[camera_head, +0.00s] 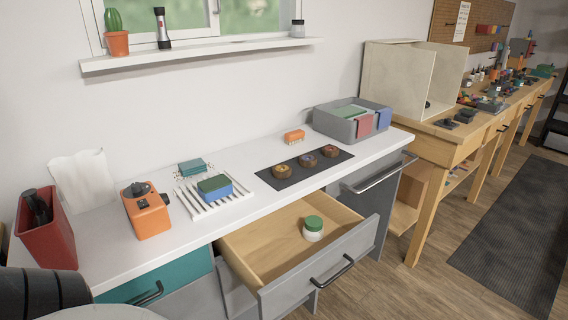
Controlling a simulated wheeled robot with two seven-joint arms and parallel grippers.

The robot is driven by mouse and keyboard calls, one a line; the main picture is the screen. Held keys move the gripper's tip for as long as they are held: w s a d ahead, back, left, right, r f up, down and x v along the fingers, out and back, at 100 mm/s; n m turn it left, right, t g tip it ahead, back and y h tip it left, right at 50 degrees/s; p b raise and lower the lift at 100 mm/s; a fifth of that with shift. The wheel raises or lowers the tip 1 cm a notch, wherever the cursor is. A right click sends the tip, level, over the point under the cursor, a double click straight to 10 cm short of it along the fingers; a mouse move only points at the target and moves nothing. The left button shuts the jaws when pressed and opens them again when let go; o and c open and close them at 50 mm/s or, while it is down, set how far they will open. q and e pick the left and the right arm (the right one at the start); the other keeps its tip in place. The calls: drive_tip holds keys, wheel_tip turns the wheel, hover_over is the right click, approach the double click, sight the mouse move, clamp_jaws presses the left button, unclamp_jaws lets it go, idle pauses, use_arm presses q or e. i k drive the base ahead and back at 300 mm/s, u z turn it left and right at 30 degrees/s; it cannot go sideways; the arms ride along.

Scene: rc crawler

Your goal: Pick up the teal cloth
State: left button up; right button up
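A grey bin (334,126) stands at the far right end of the white counter. A folded green-teal cloth (349,111) lies in it, its upper face showing above the rim. A red cloth (364,126) and a blue cloth (384,118) hang at the bin's front side. The lower part of the green-teal cloth is hidden by the bin wall. Neither of my grippers is in view, so I cannot tell whether they are open or shut.
An open drawer (262,262) with a green-lidded jar (313,229) juts out below the counter (110,225). On the counter are an orange device (150,218), a slatted rack (207,204) with a sponge, and a dark mat (271,181) with several round items.

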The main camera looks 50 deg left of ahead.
sight(188, 168)
drive_tip(key=z, duration=0.25)
drive_tip(key=i, duration=1.15)
drive_tip(key=u, duration=1.45)
